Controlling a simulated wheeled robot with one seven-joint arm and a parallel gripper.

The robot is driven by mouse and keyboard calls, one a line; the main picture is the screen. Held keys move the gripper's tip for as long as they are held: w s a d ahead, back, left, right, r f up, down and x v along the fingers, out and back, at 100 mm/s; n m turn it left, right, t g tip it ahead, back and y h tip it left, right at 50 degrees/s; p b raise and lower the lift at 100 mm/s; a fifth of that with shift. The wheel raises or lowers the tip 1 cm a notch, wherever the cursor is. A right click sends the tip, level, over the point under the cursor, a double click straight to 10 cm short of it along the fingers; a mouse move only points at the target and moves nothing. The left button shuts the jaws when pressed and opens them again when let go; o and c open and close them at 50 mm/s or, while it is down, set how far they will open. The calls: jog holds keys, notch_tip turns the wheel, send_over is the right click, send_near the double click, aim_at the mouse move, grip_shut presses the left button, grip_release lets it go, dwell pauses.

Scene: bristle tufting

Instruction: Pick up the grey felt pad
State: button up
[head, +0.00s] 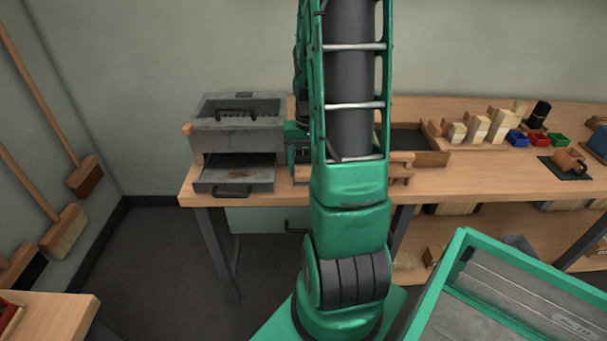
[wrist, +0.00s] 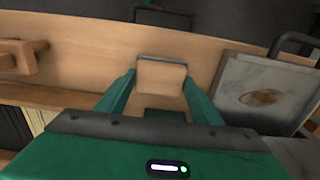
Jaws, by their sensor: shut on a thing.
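In the wrist view, my gripper (wrist: 160,80) has a finger on each side of a small block with a tan, wood-like face and a dark grey upper edge. I take this block to be the grey felt pad (wrist: 161,60). The fingers are shut on its sides. It is in front of the wooden bench top, and I cannot tell whether it touches it. In the head view, my arm covers most of the gripper and the pad.
A grey metal box (head: 238,108) stands on the bench (head: 470,180), left of my arm. Its pulled-out tray (head: 208,186) carries a brown patch. A dark-floored wooden tray (head: 435,158), wooden blocks (head: 478,127) and small coloured bins (head: 537,139) are to the right.

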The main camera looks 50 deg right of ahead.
aim_at(307, 171)
jog(key=shift+r, duration=0.1)
jog(key=shift+r, duration=0.5)
notch_tip(307, 171, up, 3)
jog(key=shift+f, duration=0.2)
jog(key=s+a+r, duration=0.1)
jog(key=a+r, duration=0.6)
jog(key=a, duration=0.4)
jog(key=shift+a, duration=0.35)
jog(key=shift+s+r, duration=0.1)
jog(key=shift+o, duration=0.8)
